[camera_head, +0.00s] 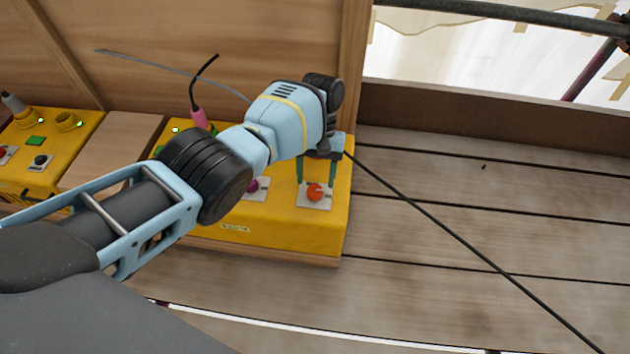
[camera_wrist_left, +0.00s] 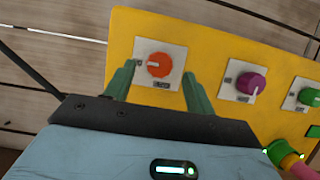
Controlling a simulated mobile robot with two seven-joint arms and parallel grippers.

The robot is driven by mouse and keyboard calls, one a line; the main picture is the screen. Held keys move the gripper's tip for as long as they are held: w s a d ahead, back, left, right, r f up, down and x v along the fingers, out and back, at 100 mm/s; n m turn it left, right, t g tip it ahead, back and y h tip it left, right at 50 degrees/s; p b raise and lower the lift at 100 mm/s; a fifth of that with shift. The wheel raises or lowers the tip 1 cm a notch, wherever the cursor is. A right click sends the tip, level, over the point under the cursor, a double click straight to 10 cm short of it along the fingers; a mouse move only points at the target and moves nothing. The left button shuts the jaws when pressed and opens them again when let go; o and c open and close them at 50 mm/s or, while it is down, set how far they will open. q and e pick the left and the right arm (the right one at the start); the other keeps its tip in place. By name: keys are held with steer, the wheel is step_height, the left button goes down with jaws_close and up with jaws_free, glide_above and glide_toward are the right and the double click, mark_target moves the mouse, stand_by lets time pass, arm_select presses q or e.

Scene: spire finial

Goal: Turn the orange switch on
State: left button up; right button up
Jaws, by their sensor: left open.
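The orange switch (camera_head: 314,192) is a round knob on a white plate at the right end of a yellow box (camera_head: 290,228). In the left wrist view the orange switch (camera_wrist_left: 159,65) shows with a pale pointer mark toward the plate's left side. My left gripper (camera_head: 315,183) is open, with its green fingers reaching toward the switch plate. In the left wrist view the gripper (camera_wrist_left: 155,82) has one finger on each side of the switch, apart from the knob. My right gripper is not in view.
A purple knob (camera_wrist_left: 250,84) and a green knob (camera_wrist_left: 308,97) sit beside the orange switch. A pink plug (camera_head: 199,117) with a black cable stands in the yellow box. Another yellow box (camera_head: 62,166) is at left. Wooden planks (camera_head: 450,250) at right are clear except for a dark cable.

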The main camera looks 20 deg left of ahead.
arm_select(q)
steer(key=v, duration=0.5)
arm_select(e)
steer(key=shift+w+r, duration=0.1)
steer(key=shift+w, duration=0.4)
